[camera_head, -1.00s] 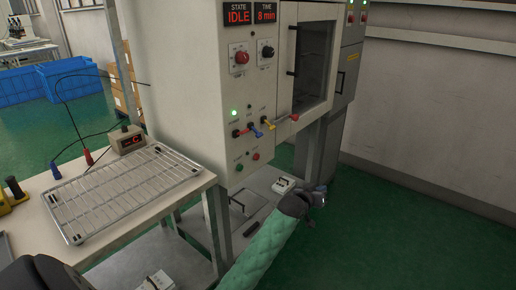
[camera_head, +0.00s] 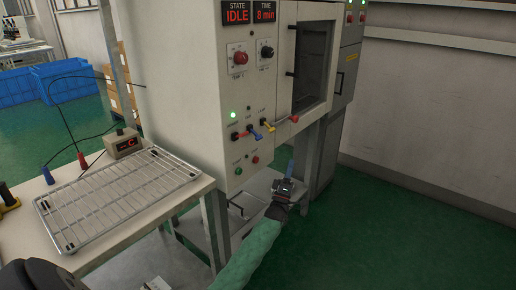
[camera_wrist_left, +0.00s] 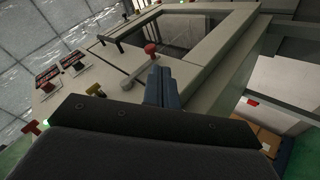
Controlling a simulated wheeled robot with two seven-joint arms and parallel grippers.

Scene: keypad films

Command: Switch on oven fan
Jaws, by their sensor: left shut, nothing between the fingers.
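The oven's front panel (camera_head: 230,165) carries a row of small levers. A red lever (camera_head: 240,134) is at the left, then a blue lever (camera_head: 256,135), then a yellow lever (camera_head: 268,127). Their labels are too small to read. A red-knobbed handle (camera_head: 293,118) sits further right; in the left wrist view its red ball (camera_wrist_left: 150,48) and a yellow lever tip (camera_wrist_left: 95,89) show past the fingers. My left gripper (camera_head: 290,168) is shut and empty, fingers pointing up, below and right of the levers and apart from them. It fills the lower wrist view (camera_wrist_left: 163,80). My right gripper is not in view.
The displays (camera_head: 250,12) read IDLE and 8 min. A red knob (camera_head: 240,58) and a black knob (camera_head: 267,53) sit above the levers. A green lamp (camera_head: 233,115) is lit. The oven chamber (camera_head: 312,65) is at right. A wire rack (camera_head: 120,195) lies on the left table.

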